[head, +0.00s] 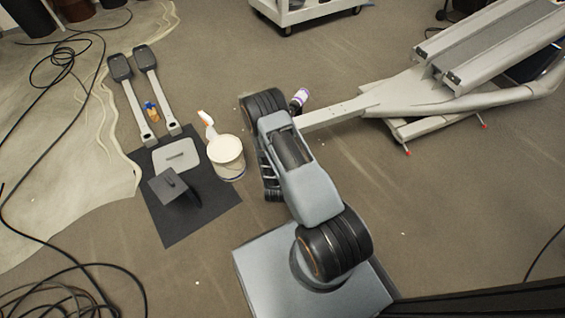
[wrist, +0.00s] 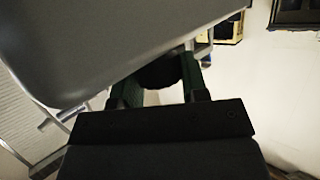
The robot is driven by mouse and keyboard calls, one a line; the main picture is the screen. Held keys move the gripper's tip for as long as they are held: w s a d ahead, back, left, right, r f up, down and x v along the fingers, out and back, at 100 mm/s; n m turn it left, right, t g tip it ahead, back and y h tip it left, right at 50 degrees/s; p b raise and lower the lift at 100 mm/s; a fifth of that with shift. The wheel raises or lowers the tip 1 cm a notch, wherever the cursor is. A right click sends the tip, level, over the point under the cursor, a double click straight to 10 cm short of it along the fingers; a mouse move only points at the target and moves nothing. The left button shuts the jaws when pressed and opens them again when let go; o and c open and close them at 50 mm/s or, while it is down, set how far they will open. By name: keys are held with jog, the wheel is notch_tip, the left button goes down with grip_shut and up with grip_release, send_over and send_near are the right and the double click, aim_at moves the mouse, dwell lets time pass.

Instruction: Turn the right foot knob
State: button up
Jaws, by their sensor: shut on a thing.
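In the wrist view, my gripper (wrist: 160,84) has its two dark green fingers on either side of a dark round knob (wrist: 160,70) and is shut on it. The knob sits just under the edge of a large smooth grey body (wrist: 90,45), which hides its upper part. I cannot tell from the picture how far the knob is turned. In the head view, the grey elliptical frame (head: 430,95) lies at the upper right, with small red-tipped parts (head: 407,153) low on its side. My arm hides the gripper and the knob there.
A black mat (head: 215,210) with grey parts lies left of my arm. A white tub (head: 227,157) stands beside it, and two pedal arms (head: 128,100) lie beyond. Black cables (head: 70,270) coil at the lower left. A white cart (head: 300,12) stands at the back.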

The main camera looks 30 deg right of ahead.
jog(key=shift+w, duration=0.1)
dwell(0.3)
jog(key=o, duration=0.9)
jog(key=p+v, duration=0.4)
jog(key=v, duration=1)
jog(key=shift+w, duration=0.1)
